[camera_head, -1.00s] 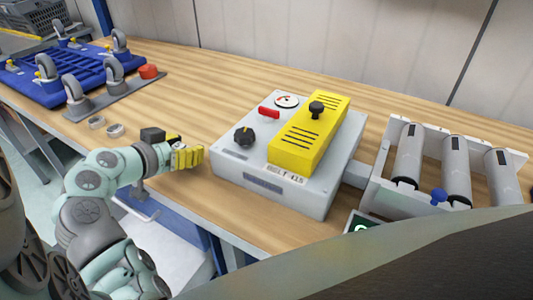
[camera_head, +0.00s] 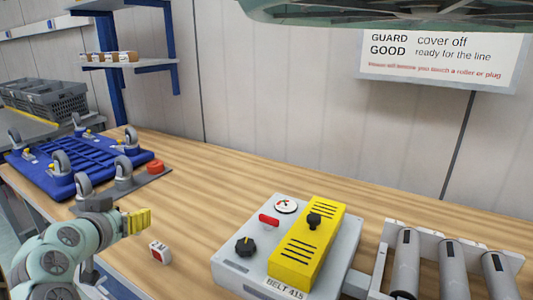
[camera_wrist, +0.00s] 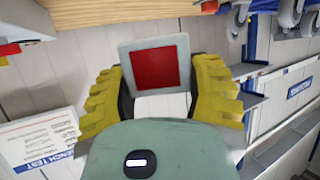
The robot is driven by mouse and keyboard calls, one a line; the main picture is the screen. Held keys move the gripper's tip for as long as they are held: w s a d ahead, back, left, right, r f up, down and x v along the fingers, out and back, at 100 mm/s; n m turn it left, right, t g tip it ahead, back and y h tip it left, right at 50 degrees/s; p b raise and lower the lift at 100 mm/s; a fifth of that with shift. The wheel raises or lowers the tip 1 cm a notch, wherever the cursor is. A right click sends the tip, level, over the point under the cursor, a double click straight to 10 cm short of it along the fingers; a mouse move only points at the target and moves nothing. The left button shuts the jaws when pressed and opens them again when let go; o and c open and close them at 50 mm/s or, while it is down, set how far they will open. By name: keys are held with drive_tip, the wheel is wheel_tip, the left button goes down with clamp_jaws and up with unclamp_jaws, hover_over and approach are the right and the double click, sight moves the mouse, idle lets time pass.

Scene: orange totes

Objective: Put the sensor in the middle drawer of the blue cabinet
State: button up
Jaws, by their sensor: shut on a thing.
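My gripper (camera_head: 137,221) is above the front left part of the bench, its yellow ribbed fingers pointing toward the wall. In the wrist view my gripper (camera_wrist: 162,95) is shut on a small square block, taken as the sensor (camera_wrist: 128,62), with a light grey rim and a red face. The fingers press on its two sides. In the head view a small white and red block (camera_head: 159,252) shows just below and right of the fingers; I cannot tell whether it is the held one. No blue cabinet or drawer can be made out.
A grey machine (camera_head: 230,271) with a yellow cover (camera_head: 300,252) stands right of my gripper, beside a roller rack (camera_head: 425,232). A blue caster dolly (camera_head: 75,168) and a red button (camera_head: 155,166) are behind it on the left. The bench (camera_head: 215,180) is bare along the back.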

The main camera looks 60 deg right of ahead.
drive_tip(key=w+a+r+n+t+y+p, duration=0.2)
drive_tip(key=w+a+r+n+y+p, duration=0.15)
drive_tip(key=a, duration=0.45)
drive_tip(key=w+a+r+n+t+y+p, duration=0.25)
drive_tip(key=a+n+y+p, duration=0.2)
drive_tip(key=a, duration=0.45)
drive_tip(key=w+a+r+n+t+y+p, duration=0.2)
drive_tip(key=a+r+n+y+p, duration=0.2)
drive_tip(key=a, duration=0.4)
wheel_tip(320, 180, up, 37)
drive_tip(key=p, duration=3.7)
drive_tip(key=shift+r, duration=0.15)
drive_tip(key=shift+s+d, duration=0.1)
